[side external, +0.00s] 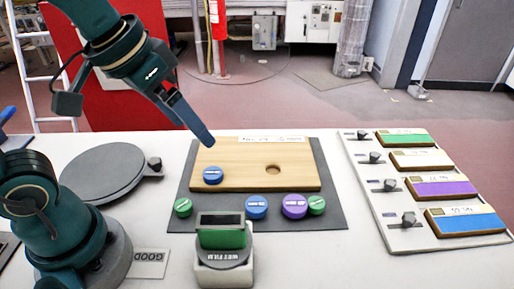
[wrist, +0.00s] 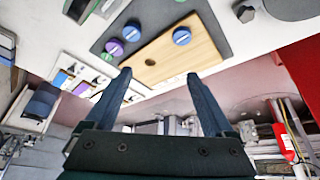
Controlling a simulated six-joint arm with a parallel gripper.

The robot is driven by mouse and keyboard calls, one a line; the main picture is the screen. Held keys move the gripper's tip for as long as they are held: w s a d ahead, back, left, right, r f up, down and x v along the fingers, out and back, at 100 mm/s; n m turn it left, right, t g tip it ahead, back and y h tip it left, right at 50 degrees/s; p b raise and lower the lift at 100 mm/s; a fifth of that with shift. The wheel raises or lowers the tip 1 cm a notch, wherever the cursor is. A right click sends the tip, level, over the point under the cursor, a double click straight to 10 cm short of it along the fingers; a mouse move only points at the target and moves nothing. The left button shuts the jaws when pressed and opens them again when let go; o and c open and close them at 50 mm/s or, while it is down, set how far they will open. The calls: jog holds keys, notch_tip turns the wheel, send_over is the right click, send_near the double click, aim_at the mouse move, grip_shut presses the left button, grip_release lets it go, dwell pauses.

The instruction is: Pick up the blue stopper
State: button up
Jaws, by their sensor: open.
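Two blue stoppers are in view. One blue stopper (side external: 213,175) sits on the left part of the wooden board (side external: 240,150), and it also shows in the wrist view (wrist: 182,36). The other blue stopper (side external: 256,207) stands on the dark mat (side external: 335,215) in front of the board, and it is in the wrist view too (wrist: 131,32). My gripper (side external: 208,140) is above the board's back left area, apart from both stoppers. In the wrist view its two fingers (wrist: 158,74) are spread with nothing between them.
A purple stopper (side external: 294,206) and green stoppers (side external: 183,207) (side external: 316,205) stand on the mat. The board has an empty hole (side external: 273,170). A green-topped device (side external: 222,255) stands in front, a grey round plate (side external: 110,172) at left, and a panel with coloured labels (side external: 385,225) at right.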

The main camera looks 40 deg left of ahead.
jog(key=w+d+f+m+g, duration=0.1)
jog(key=w+d+f+g, duration=0.1)
jog(key=w+d+f, duration=0.3)
jog(key=m+g, duration=0.1)
jog(key=g, duration=0.2)
send_over(257, 204)
notch_tip(257, 204, down, 7)
jog(key=shift+w+a+f, duration=0.1)
jog(key=shift+w+a, duration=0.05)
jog(key=shift+f, duration=2.7)
grip_shut()
jog(key=shift+r, duration=0.1)
